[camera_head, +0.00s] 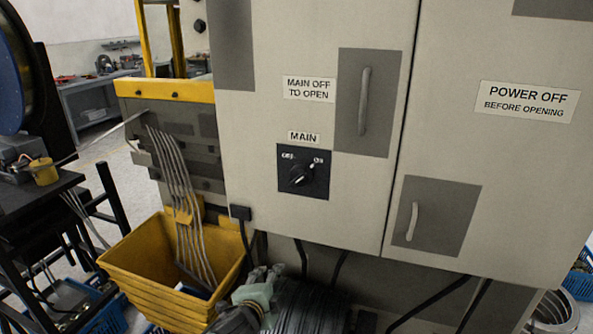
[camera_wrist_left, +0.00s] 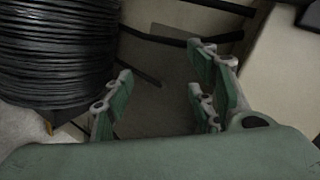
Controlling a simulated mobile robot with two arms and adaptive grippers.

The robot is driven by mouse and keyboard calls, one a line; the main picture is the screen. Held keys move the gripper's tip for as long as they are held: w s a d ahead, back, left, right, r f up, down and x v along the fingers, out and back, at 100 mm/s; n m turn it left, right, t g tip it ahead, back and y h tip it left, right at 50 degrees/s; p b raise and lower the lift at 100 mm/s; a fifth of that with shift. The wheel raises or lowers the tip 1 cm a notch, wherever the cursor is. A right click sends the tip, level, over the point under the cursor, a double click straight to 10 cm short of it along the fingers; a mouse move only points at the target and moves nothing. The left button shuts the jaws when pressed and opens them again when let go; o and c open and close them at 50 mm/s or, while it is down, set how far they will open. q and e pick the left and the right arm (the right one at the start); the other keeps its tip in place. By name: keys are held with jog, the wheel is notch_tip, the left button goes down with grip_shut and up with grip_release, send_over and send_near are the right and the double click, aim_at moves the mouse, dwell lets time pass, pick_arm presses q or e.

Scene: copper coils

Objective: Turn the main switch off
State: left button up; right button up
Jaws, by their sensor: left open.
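The main switch (camera_head: 302,174) is a dark rotary knob on a black square plate under a "MAIN" label (camera_head: 303,137) on the grey cabinet door. Its pale pointer mark leans up and right, toward the "ON" lettering; "OFF" is at the upper left. My left gripper (camera_head: 260,275) is low in the head view, below the cabinet and well below the switch, touching nothing that I can see. In the left wrist view my left gripper (camera_wrist_left: 160,95) shows green fingers spread apart with nothing between them. My right gripper is not in view.
A coil of dark wire (camera_head: 310,308) lies below the cabinet; a dark coil (camera_wrist_left: 60,50) fills the wrist view's upper left. A yellow bin (camera_head: 150,245) stands left of my gripper. Door handles (camera_head: 364,100) stick out, and black cables (camera_head: 430,302) hang below. The switch front is clear.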

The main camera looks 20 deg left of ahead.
pick_arm(q)
notch_tip(320, 180, up, 18)
jog(key=d+r+m+t+p, duration=0.1)
jog(key=d+m+t+p, duration=0.1)
jog(key=d+m+t, duration=0.1)
jog(key=m+t+h, duration=0.1)
jog(key=m+t, duration=0.1)
send_near(298, 183)
jog(key=w, duration=0.4)
jog(key=w+p, duration=0.2)
jog(key=w, duration=0.5)
jog(key=shift+a+f, duration=0.1)
jog(key=shift+f, duration=0.05)
jog(key=shift+f, duration=0.15)
jog(key=c, duration=1.1)
